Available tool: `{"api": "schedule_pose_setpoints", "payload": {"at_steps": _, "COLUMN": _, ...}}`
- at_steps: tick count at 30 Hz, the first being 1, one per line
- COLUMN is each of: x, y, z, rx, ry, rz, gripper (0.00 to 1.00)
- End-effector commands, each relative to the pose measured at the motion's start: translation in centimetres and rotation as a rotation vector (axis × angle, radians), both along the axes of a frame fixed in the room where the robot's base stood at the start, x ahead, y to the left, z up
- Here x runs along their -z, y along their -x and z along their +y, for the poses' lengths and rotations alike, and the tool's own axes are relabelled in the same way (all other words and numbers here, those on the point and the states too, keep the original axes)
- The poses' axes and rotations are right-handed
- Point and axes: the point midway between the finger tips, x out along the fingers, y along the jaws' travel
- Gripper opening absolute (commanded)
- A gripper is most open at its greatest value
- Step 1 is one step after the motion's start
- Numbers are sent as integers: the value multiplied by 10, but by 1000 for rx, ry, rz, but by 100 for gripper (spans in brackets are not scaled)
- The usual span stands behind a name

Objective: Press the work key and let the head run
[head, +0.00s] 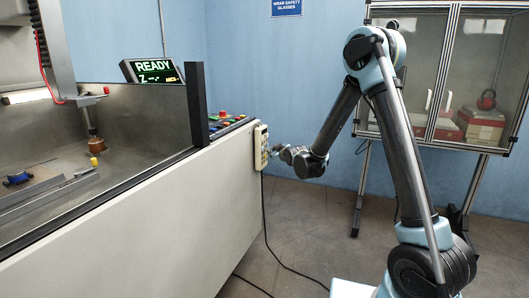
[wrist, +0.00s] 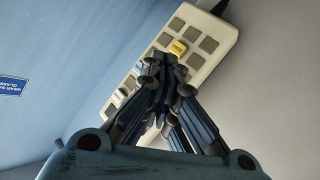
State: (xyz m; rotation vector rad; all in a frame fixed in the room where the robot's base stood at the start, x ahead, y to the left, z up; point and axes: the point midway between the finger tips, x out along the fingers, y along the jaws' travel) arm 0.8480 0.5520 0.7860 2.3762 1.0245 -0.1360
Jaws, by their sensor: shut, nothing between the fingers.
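A cream pendant (head: 261,146) hangs on the end of the machine's front panel, with a black cable. In the wrist view the pendant (wrist: 207,66) fills the upper middle; it has several grey keys and one yellow key (wrist: 177,48) with small dark lettering. My gripper (head: 274,151) is shut and empty, pointed at the pendant's face. In the wrist view its fingertips (wrist: 164,62) lie just below the yellow key and hide part of the keypad; I cannot tell whether they touch. The machine head (head: 89,118) carries a copper-coloured block (head: 96,144). The display (head: 153,71) reads READY, with a Z line.
The machine's tank (head: 150,130) is at left, with a blue part (head: 17,179) and metal bars inside. A panel with coloured buttons (head: 226,119) sits by the black post (head: 196,104). A glass-fronted cabinet (head: 445,75) stands at back right. Black cables cross the floor.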

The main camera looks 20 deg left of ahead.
Motion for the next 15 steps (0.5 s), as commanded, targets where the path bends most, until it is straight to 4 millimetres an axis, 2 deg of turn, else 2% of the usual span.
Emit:
{"api": "schedule_pose_setpoints", "payload": {"at_steps": 6, "x": -1, "y": 1, "z": 7, "rx": -1, "ry": 0, "rz": 1, "gripper": 0}}
{"api": "schedule_pose_setpoints", "payload": {"at_steps": 15, "x": -1, "y": 0, "z": 7, "rx": 0, "ry": 0, "rz": 0, "gripper": 0}}
